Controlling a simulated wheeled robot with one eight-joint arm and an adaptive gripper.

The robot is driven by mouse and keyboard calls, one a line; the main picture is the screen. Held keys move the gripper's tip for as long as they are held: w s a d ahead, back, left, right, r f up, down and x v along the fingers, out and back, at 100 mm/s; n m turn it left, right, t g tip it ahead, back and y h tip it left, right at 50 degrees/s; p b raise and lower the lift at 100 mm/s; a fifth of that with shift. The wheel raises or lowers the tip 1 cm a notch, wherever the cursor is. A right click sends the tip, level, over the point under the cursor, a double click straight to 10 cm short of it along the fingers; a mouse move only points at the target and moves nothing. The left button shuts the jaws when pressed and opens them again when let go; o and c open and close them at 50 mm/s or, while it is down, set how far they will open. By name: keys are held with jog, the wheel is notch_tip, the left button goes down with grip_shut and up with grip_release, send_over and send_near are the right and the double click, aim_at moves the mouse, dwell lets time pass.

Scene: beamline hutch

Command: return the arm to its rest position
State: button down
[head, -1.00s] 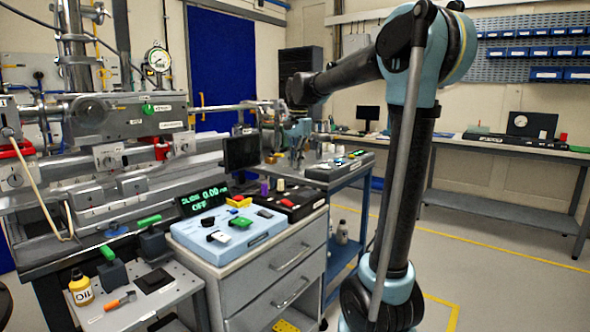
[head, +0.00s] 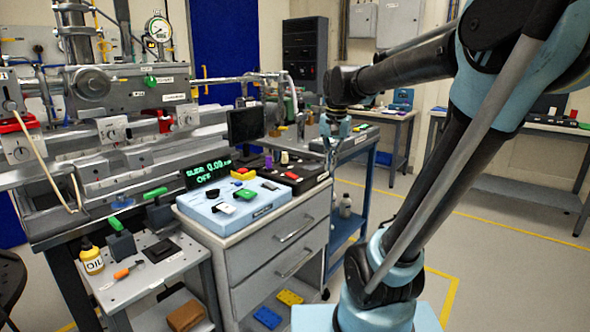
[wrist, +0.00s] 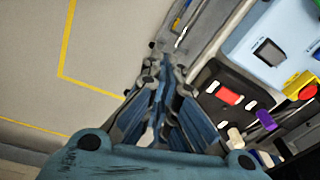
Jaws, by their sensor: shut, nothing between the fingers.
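My arm stands at the right in the head view, its upper link leaning right and its forearm reaching left. My gripper (head: 330,147) hangs down from the forearm's end, above the drawer cabinet's right edge and the blue cart. In the wrist view my gripper (wrist: 160,72) has its blue fingers together with nothing between them. It is apart from the things below, over the cabinet's edge and the floor.
A pale blue control panel (head: 222,207) and a black box with a red switch (head: 293,174) sit on the drawer cabinet (head: 272,265). A monitor (head: 246,124) stands close left of my gripper. Open floor (head: 500,262) with yellow lines lies at right.

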jog(key=s+d+f+n+t, duration=0.15)
jog(key=s+d+f, duration=0.25)
jog(key=s+f, duration=0.5)
jog(key=s+d+f+n+g, duration=0.1)
jog(key=s+d+f+n, duration=0.25)
jog(key=s+f, duration=0.55)
jog(key=w+a+r+m, duration=0.2)
jog(key=w+a+r, duration=0.1)
jog(key=w+r, duration=0.5)
jog(key=w+a+r+m, duration=0.2)
jog(key=w+a+r, duration=0.2)
jog(key=w+r, duration=0.4)
jog(key=w+a+r+m, duration=0.1)
jog(key=w+a+r, duration=0.2)
jog(key=w+a, duration=0.15)
jog(key=w+a+r+m+y, duration=0.1)
jog(key=w+a+r+m, duration=0.15)
jog(key=w, duration=0.35)
jog(key=w+a+r+m, duration=0.1)
jog(key=w+a+r, duration=0.1)
jog(key=w+a, duration=0.25)
jog(key=f, duration=0.4)
jog(key=w+f, duration=0.1)
jog(key=f, duration=0.3)
jog(key=w+a+f, duration=0.1)
jog(key=f, duration=0.3)
jog(key=shift+w+a+f, duration=0.1)
jog(key=shift+w+f, duration=0.05)
jog(key=shift+f, duration=0.05)
